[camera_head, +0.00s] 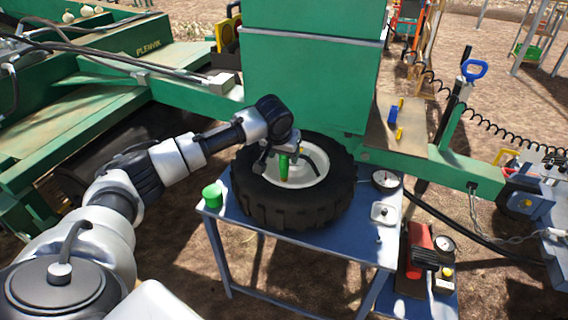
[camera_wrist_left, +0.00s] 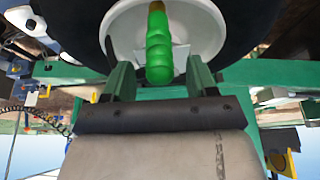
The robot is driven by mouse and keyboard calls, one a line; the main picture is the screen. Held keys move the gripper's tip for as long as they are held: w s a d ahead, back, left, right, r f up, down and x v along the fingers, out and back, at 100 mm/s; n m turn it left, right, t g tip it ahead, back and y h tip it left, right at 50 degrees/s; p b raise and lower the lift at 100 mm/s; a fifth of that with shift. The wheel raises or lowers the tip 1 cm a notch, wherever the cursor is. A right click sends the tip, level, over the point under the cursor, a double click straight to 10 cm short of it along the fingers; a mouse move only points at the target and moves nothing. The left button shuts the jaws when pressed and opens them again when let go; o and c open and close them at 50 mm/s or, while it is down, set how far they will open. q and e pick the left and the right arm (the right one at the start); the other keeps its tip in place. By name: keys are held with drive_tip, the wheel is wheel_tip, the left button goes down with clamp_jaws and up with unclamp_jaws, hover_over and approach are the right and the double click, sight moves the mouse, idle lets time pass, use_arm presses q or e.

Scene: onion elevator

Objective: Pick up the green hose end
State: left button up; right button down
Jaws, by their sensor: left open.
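The green hose end (camera_head: 284,167) stands roughly upright at the white hub of a black tyre lying on a blue table. In the left wrist view the ribbed green hose end (camera_wrist_left: 159,52) has a yellow tip and lies between the two fingers. My left gripper (camera_head: 284,152) is over the hub, around the upper part of the hose end. In the wrist view my left gripper (camera_wrist_left: 160,80) is open, with a gap on both sides of the hose end. My right gripper is not in view.
The black tyre (camera_head: 290,208) fills much of the blue table (camera_head: 252,233). A green cup (camera_head: 212,195), a round gauge (camera_head: 385,180) and a white box (camera_head: 384,213) stand near its edges. A large green machine housing (camera_head: 315,75) rises just behind the tyre.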

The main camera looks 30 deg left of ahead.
sight(285, 159)
use_arm(q)
drive_tip(key=x, duration=0.3)
drive_tip(key=shift+f, duration=0.3)
drive_tip(key=c, duration=1.1)
drive_tip(key=shift+o, duration=0.2)
drive_tip(key=shift+r, duration=0.2)
drive_tip(key=shift+w+r, duration=0.1)
drive_tip(key=shift+r, duration=0.2)
wheel_tip(285, 159, up, 4)
drive_tip(key=shift+d+f, duration=0.15)
drive_tip(key=shift+d, duration=0.05)
drive_tip(key=s+d+r, duration=0.3)
drive_tip(key=d+r, duration=0.3)
drive_tip(key=d, duration=0.4)
drive_tip(key=shift+s+d+r, duration=0.25)
drive_tip(key=shift+s+d, duration=0.1)
drive_tip(key=shift+s, duration=0.05)
